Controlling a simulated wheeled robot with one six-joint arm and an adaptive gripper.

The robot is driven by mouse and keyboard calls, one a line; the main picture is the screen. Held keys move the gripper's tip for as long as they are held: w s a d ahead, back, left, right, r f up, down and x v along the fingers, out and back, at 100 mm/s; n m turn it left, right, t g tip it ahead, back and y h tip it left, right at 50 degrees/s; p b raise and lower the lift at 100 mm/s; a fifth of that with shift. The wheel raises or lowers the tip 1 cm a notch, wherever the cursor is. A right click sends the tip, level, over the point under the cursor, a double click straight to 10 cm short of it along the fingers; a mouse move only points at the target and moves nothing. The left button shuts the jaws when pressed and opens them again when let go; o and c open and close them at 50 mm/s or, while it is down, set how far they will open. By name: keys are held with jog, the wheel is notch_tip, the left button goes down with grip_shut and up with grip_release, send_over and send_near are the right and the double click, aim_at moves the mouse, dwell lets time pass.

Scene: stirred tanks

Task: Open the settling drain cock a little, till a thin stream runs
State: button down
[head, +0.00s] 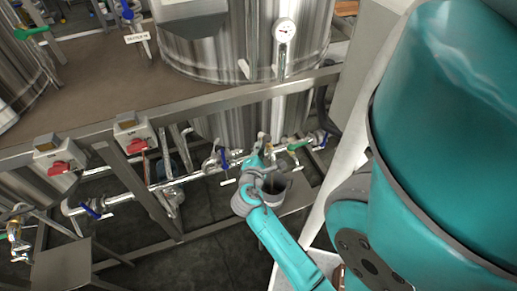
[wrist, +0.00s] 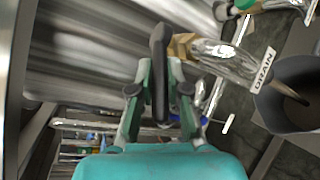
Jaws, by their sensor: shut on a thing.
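The drain cock shows in the wrist view as a brass body (wrist: 183,46) with a dark lever (wrist: 159,85) and a clear or shiny pipe to its right. A white tag reading DRAIN (wrist: 263,70) hangs beside that pipe. My gripper (wrist: 160,75) has its two green fingers closed on either side of the dark lever. In the head view my gripper (head: 258,165) is low by the pipework and hides most of the cock. A grey bucket (wrist: 268,112) stands at the right of the wrist view.
A steel tank (head: 290,50) with a dial gauge (head: 285,31) stands above. A pipe with blue-handled valves (head: 92,210) runs along the frame. Red switches (head: 60,167) are on the left. A green-handled valve (head: 297,146) sits close to the right of my gripper.

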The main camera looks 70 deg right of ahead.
dwell(0.3)
jog(key=c, duration=1.1)
grip_release()
jog(key=shift+c, duration=0.2)
jog(key=shift+a, duration=0.1)
jog(key=v, duration=1.1)
jog(key=shift+a, duration=0.35)
